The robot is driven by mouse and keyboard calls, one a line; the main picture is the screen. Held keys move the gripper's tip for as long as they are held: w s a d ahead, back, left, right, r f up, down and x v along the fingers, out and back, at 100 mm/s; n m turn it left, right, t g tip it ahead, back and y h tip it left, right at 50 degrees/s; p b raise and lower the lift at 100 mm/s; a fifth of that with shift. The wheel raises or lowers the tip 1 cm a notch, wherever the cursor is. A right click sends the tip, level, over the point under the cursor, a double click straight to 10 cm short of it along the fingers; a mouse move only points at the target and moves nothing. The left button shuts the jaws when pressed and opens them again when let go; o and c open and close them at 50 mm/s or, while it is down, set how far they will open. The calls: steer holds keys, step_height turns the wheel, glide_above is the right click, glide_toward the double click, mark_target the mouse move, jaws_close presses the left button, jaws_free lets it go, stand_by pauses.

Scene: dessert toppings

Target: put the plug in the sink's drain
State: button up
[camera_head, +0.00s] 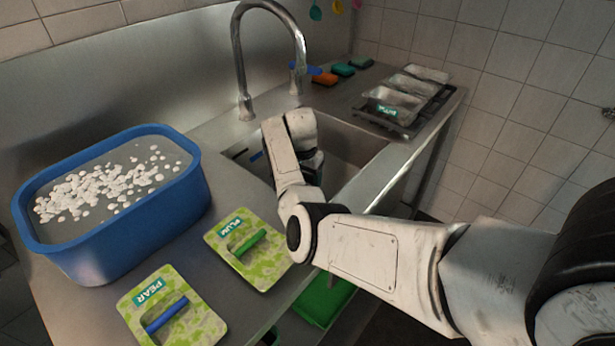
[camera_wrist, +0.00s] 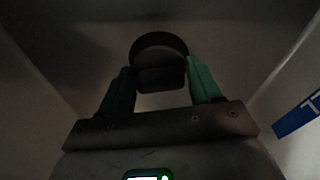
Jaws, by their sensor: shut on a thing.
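The metal sink (camera_head: 360,147) is let into the counter, with my arm reaching down into it. My gripper (camera_wrist: 160,72) is inside the basin in the wrist view, its teal fingers on either side of a dark plug (camera_wrist: 160,47). The plug has a round top and a blocky part between the fingers, and the gripper is shut on it. In the head view my arm hides the gripper and the plug. I cannot make out the drain in either view; the wrist view is very dark there.
A blue tub (camera_head: 120,240) with white bits stands left. Green boards marked PLUM (camera_head: 262,273) and PEAR (camera_head: 198,300) lie in front. A curved faucet (camera_head: 243,75) rises behind the sink. Metal trays (camera_head: 395,103) stand right. A blue label (camera_wrist: 297,117) shows on the basin's right side.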

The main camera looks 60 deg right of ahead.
steer(key=shift+a+f, duration=0.15)
steer(key=shift+f, duration=0.45)
stand_by(0.3)
steer(key=o, duration=1)
steer(key=shift+o, duration=0.6)
steer(key=shift+s+r, duration=0.1)
steer(key=shift+w+r+p, duration=0.2)
steer(key=shift+r+p, duration=0.55)
steer(key=shift+r, duration=0.1)
step_height(320, 180, up, 8)
steer(key=p, duration=0.7)
steer(key=shift+s+r, duration=0.1)
steer(key=shift+r, duration=0.1)
